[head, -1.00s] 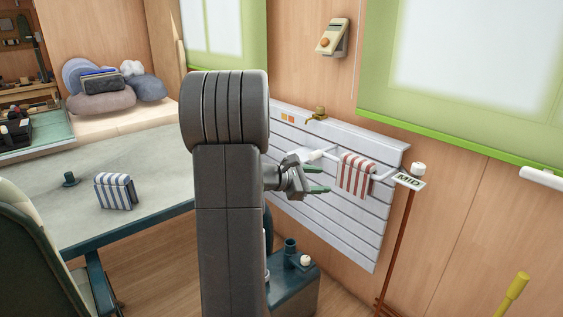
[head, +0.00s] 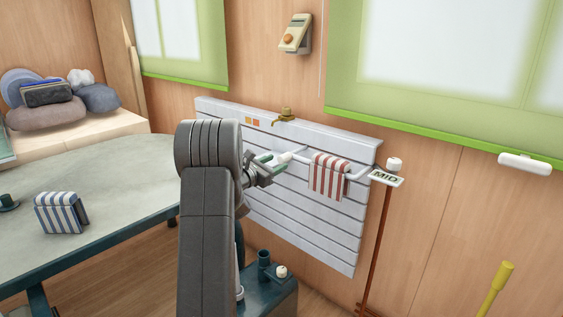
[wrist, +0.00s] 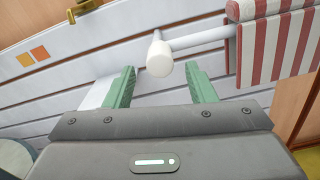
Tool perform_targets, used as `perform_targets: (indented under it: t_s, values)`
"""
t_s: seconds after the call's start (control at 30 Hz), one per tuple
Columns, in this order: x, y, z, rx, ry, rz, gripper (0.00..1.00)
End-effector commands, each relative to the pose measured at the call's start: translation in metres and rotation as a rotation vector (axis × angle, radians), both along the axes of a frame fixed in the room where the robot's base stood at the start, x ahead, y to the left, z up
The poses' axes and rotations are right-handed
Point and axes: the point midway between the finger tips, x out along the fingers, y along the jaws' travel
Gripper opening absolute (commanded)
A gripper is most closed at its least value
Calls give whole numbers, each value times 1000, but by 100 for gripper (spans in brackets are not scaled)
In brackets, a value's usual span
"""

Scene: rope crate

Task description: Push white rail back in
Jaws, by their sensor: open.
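The white rail (head: 358,174) sticks out from the grey slatted wall panel (head: 320,235), with a red-and-white striped cloth (head: 328,176) hanging over it. In the wrist view, the rail (wrist: 200,39) ends in a rounded white knob (wrist: 160,58), and the cloth (wrist: 282,45) hangs at the upper right. My gripper (head: 272,158) is at the rail's left end in the head view. In the wrist view, my gripper's green fingers (wrist: 160,85) are open, with the knob just beyond and between their tips. I cannot tell whether they touch it.
A brass tap (head: 286,115) is on the panel's top. A dark cabinet (head: 270,292) stands below. A table (head: 110,185) with a blue-striped cloth (head: 60,212) is at left.

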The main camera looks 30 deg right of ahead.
Motion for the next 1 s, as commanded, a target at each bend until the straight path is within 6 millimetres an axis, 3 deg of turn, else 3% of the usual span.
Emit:
perform_targets:
  t_s: [0.23, 0.63, 0.9, 1.0]
  values:
    - [13, -32, 0, -1, 0, -1, 50]
    - [16, -38, 0, 1, 0, 0, 50]
    - [16, -38, 0, 0, -1, 0, 0]
    - [16, -38, 0, 0, -1, 0, 0]
